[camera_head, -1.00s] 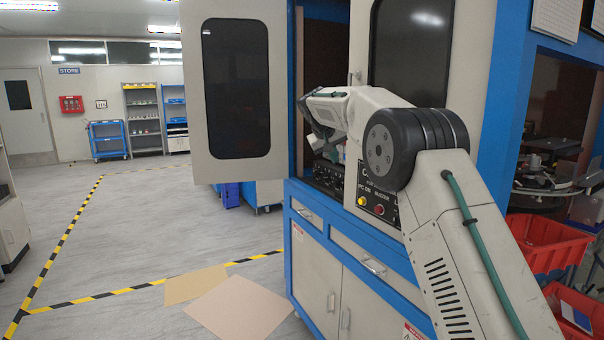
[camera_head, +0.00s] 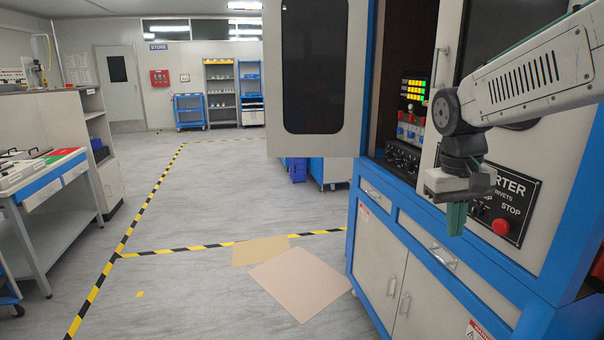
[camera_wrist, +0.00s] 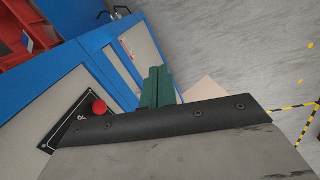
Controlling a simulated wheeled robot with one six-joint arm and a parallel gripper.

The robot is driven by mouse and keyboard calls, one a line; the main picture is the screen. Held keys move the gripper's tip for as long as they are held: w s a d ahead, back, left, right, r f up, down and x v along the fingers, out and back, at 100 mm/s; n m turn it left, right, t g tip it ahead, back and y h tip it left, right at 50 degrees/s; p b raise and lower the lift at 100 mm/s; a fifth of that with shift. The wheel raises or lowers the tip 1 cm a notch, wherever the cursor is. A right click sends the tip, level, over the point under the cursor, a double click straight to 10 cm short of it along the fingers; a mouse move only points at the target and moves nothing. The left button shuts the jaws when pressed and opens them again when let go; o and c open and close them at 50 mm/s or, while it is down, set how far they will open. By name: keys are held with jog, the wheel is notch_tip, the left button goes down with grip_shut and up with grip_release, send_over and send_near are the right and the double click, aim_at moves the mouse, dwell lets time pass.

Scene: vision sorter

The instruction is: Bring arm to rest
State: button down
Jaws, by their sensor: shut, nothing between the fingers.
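My gripper (camera_head: 457,219) hangs from the end of my arm at the right of the head view, in front of the machine's control panel. Its green fingers point down, are together and hold nothing. In the wrist view the shut green fingers (camera_wrist: 157,87) show above the dark gripper edge. The sorter machine (camera_head: 565,215) is a blue and grey cabinet, with its upper door (camera_head: 312,70) swung open to the left. Its red stop button (camera_head: 501,227) is just right of my gripper, and also shows in the wrist view (camera_wrist: 99,107).
Cardboard sheets (camera_head: 300,285) lie on the floor left of the machine. Yellow-black tape (camera_head: 190,251) marks the floor. A workbench (camera_head: 62,215) stands at the left. Red bins (camera_wrist: 25,50) show in the wrist view's upper left corner. The middle floor is clear.

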jog(key=s+a+f, duration=0.1)
jog(key=s, duration=1)
jog(key=s+a+f+t+y, duration=0.1)
jog(key=s+f, duration=0.1)
jog(key=s, duration=1)
jog(key=shift+s+f, duration=0.25)
jog(key=shift+s, duration=0.05)
